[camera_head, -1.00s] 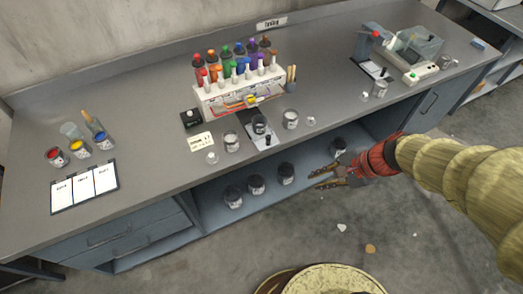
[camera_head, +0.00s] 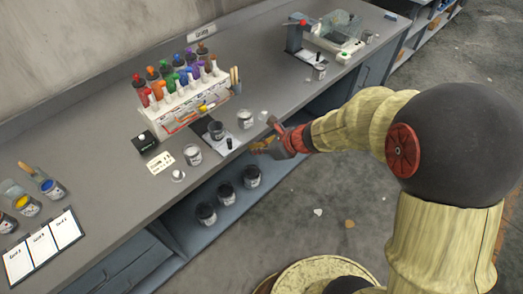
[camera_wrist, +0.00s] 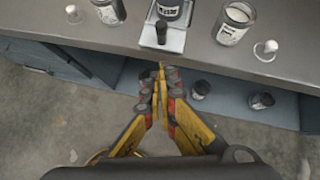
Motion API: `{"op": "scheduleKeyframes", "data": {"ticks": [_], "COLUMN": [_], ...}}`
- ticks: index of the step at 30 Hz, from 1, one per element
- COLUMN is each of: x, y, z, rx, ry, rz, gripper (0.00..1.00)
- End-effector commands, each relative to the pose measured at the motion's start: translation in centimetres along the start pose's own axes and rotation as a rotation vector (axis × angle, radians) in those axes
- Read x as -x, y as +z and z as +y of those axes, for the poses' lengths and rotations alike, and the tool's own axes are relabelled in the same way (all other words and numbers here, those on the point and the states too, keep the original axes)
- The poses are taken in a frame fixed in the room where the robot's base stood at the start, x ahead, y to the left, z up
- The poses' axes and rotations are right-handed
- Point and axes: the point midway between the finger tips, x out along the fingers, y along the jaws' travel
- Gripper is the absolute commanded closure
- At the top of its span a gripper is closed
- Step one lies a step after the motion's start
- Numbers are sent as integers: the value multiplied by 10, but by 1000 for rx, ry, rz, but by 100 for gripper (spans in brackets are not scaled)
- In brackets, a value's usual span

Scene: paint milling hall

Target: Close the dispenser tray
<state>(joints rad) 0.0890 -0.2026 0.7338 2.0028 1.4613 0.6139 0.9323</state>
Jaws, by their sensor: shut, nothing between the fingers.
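The dispenser (camera_head: 182,108) is a white rack holding coloured bottles, at the back of the grey bench. Its pale tray (camera_head: 237,142) sticks out in front of it toward the bench edge. A dark jar (camera_head: 217,130) stands on the tray, with a black knob (camera_head: 229,143) at the tray's front end. My gripper (camera_head: 262,147) is shut and empty, just off the bench's front edge, right of the tray in the head view. In the wrist view the fingertips (camera_wrist: 161,68) point at the tray front (camera_wrist: 176,42) and its knob (camera_wrist: 161,32), apart from both.
Jars stand on both sides of the tray, left (camera_head: 193,154) and right (camera_head: 245,119), with small glass-like pieces nearby. Several dark jars (camera_head: 206,214) sit on the shelf below. A balance (camera_head: 335,40) stands farther right. The floor in front is open.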

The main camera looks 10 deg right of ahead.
Motion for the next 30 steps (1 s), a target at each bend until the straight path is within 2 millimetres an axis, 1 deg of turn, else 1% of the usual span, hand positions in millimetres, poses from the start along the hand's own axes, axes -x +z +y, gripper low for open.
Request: {"op": "scheduleKeyframes", "data": {"ticks": [1, 5, 6, 9, 12, 17, 27, 30], "x": [-14, -38, -43, -52, -59, -64, -64, -68], "y": [-3, -2, 1, 14, 21, 28, 29, 32], "z": [2, 1, 1, 1, 1, 0, 0, -1], "rx": [2, 2, 2, 3, 3, 2, 2, 2], "ry": [4, 3, 2, 1, 2, 1, 1, 1], "rz": [1, 1, 0, 0, 0, 0, 0, 0], "gripper": [100, 100, 100, 100, 100, 100, 100, 100]}}
